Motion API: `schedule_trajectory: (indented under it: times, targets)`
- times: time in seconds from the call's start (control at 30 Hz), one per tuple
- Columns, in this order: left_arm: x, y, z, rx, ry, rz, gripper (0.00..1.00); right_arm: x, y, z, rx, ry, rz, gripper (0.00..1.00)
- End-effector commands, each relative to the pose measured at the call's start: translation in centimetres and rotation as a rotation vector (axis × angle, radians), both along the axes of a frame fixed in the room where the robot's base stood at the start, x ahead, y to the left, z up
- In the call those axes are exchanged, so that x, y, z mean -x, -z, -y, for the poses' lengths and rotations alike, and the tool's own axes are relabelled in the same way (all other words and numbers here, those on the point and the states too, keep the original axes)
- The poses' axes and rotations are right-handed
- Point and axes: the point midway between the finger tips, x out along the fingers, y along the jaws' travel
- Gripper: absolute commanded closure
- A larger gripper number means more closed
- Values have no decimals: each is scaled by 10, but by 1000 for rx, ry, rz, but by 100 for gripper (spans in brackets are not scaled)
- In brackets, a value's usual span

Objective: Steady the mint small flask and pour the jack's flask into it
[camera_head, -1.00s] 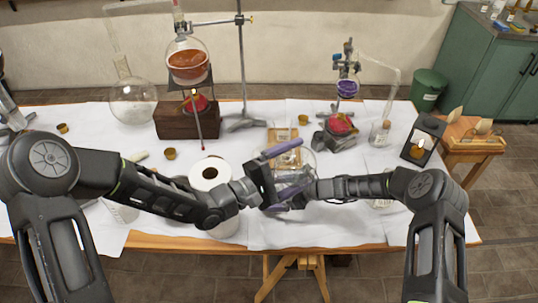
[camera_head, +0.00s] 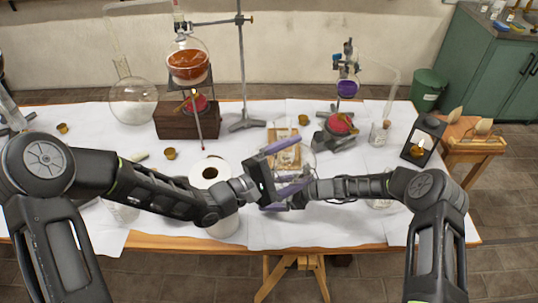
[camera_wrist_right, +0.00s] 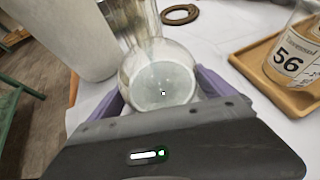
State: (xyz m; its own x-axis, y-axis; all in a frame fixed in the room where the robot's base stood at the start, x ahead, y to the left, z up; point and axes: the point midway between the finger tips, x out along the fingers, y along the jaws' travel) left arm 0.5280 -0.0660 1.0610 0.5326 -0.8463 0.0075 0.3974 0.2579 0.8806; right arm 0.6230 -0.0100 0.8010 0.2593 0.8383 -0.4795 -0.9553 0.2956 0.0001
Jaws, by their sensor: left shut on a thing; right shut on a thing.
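My left gripper (camera_head: 285,167) has its purple fingers wide apart and shut on clear glass (camera_head: 309,160), mostly hidden behind them above the table's middle. My right gripper (camera_head: 290,194) meets it from the right. In the right wrist view its purple fingers (camera_wrist_right: 160,92) are shut around a clear round flask (camera_wrist_right: 162,82) with a pale greyish-green face. Clear glass rises beyond that flask. I cannot tell which glass is the mint small flask or the jack's flask, nor whether liquid is flowing.
A jar marked 56 (camera_wrist_right: 297,55) sits on a wooden tray (camera_wrist_right: 262,78) close by. Behind are an orange-filled flask (camera_head: 188,68) over a wooden block (camera_head: 172,126) and a purple-filled flask (camera_head: 347,88) on a stand.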

Motion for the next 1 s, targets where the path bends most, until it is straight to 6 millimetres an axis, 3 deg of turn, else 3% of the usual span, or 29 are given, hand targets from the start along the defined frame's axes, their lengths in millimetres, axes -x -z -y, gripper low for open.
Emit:
schedule_trajectory:
  times: [0.27,0.63,1.0]
  targets:
    - [0,0,0,-2,0,6,66,0,0,0,0,0,0,36]
    - [8,22,5,-109,1,171,66,0,0,0,0,0,0,36]
    - [8,25,5,-123,0,193,66,0,0,0,0,0,0,36]
